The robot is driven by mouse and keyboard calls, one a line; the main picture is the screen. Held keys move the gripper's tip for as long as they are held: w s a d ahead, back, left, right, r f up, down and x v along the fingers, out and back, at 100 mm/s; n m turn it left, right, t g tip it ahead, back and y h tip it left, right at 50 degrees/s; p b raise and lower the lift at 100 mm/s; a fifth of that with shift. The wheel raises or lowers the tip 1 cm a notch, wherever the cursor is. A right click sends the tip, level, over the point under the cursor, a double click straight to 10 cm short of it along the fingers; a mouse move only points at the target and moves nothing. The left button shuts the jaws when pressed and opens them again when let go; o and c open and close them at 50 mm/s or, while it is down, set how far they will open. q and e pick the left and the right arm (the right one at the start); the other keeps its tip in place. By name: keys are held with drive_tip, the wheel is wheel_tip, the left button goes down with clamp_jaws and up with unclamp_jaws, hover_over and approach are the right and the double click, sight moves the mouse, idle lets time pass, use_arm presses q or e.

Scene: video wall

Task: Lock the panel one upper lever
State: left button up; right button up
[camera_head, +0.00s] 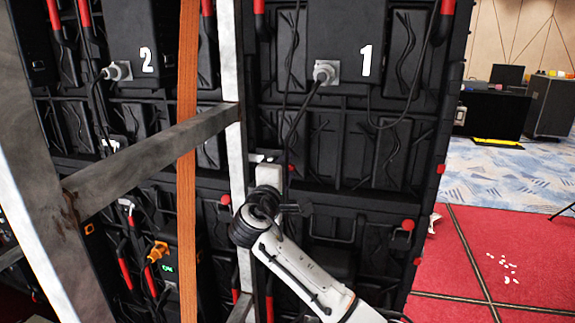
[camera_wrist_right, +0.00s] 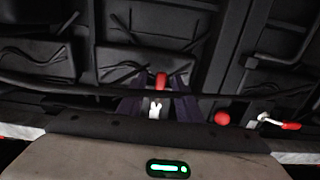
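Panel one (camera_head: 347,130) is the black panel marked with a white 1, right of the metal upright in the head view. My right gripper (camera_head: 268,170) is at its left side, partly hidden by my wrist. In the right wrist view, its two dark fingers (camera_wrist_right: 158,100) stand apart, with a red-tipped lever (camera_wrist_right: 161,80) showing between them. I cannot tell whether they touch it. A small red tip (camera_head: 291,167) shows beside the gripper in the head view. My left gripper is not in view.
A metal frame (camera_head: 150,158) and an orange strap (camera_head: 187,130) stand left of my right arm. Panel two (camera_head: 146,85) is behind them. A red knob (camera_wrist_right: 222,118) and a red-handled lever (camera_wrist_right: 290,126) are right of the gripper. Red carpet (camera_head: 510,245) lies open at the right.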

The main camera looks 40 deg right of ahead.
drive_tip(key=shift+w+d, duration=0.35)
drive_tip(key=shift+d, duration=0.05)
drive_tip(key=shift+c, duration=0.3)
clamp_jaws()
drive_tip(key=shift+f, duration=0.1)
